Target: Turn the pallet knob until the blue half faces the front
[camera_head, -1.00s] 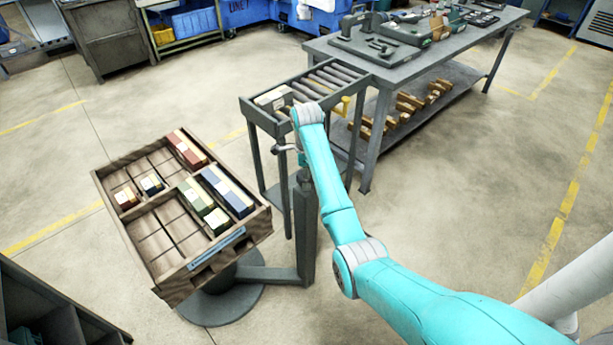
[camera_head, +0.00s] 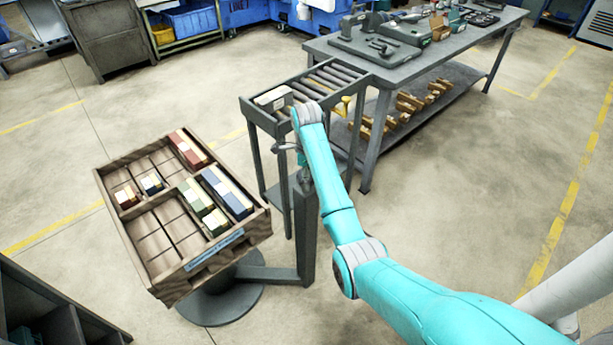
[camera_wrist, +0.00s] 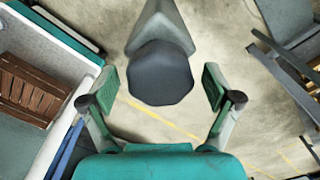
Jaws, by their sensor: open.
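The pallet (camera_head: 160,283) is a wooden tray on a round-based stand at the left of the head view. Its compartments hold several red, blue, green and cream boxes, and a blue label (camera_head: 214,249) is on its front-right side. I cannot tell which half counts as blue. In the wrist view a dark, many-sided knob (camera_wrist: 160,72) tops a grey post. My gripper (camera_wrist: 160,88) is open, with one finger on each side of the knob and a visible gap on both sides. In the head view my arm mostly hides the gripper and knob.
A roller table (camera_head: 327,82) with a pale box (camera_head: 273,97) stands just behind my gripper. A grey workbench (camera_head: 400,68) with tools is at the back right. A dark shelf unit (camera_head: 50,310) is at bottom left. The floor to the right is clear.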

